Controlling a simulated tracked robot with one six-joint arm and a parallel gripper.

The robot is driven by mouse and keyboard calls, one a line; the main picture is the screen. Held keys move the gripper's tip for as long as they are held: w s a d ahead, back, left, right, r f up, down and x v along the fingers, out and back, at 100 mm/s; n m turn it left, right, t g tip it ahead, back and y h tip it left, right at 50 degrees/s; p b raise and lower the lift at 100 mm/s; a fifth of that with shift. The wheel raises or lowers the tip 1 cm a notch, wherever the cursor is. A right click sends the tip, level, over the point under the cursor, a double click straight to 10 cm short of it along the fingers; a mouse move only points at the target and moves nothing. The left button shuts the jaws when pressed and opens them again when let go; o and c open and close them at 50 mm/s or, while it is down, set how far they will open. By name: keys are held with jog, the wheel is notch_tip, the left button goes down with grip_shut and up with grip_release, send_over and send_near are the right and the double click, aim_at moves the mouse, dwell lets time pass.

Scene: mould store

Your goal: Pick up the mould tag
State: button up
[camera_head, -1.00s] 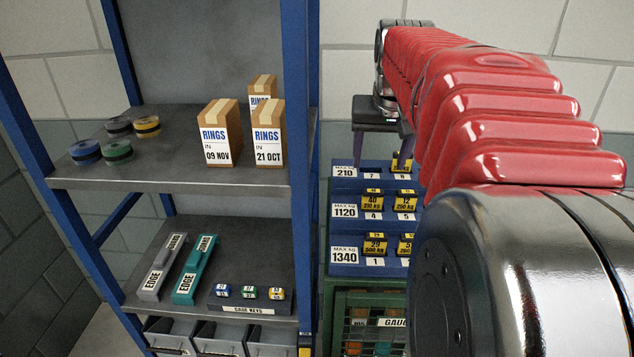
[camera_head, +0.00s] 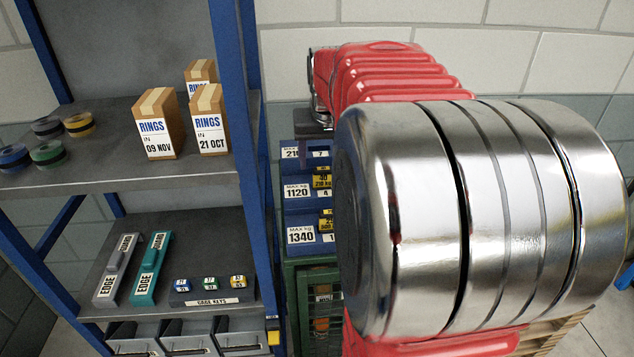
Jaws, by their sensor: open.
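Yellow tags with black print, which look like mould tags, stand on a blue stepped rack (camera_head: 300,213) right of the shelf unit. One yellow tag (camera_head: 322,181) reads 40 and 210 kg, above slot number 4. Another yellow tag (camera_head: 326,220) stands on the step below, partly cut off by my arm. Which tag is meant, I cannot tell. My gripper (camera_head: 314,122) is open at the rack's top step, at the far end of my arm. My arm hides its right side and the rack's right part. I see nothing held in it.
A blue-framed shelf unit (camera_head: 232,95) stands close on the left. It holds ring boxes (camera_head: 158,125), tape-like rolls (camera_head: 47,153), two edge guards (camera_head: 152,268) and a cage keys holder (camera_head: 212,297). A green cage (camera_head: 322,303) is under the rack.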

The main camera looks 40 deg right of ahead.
aim_at(323, 168)
jog(key=shift+f, duration=0.1)
jog(key=shift+x, duration=2.55)
jog(key=shift+d, duration=0.15)
jog(key=shift+c, duration=0.3)
jog(key=c, duration=1.1)
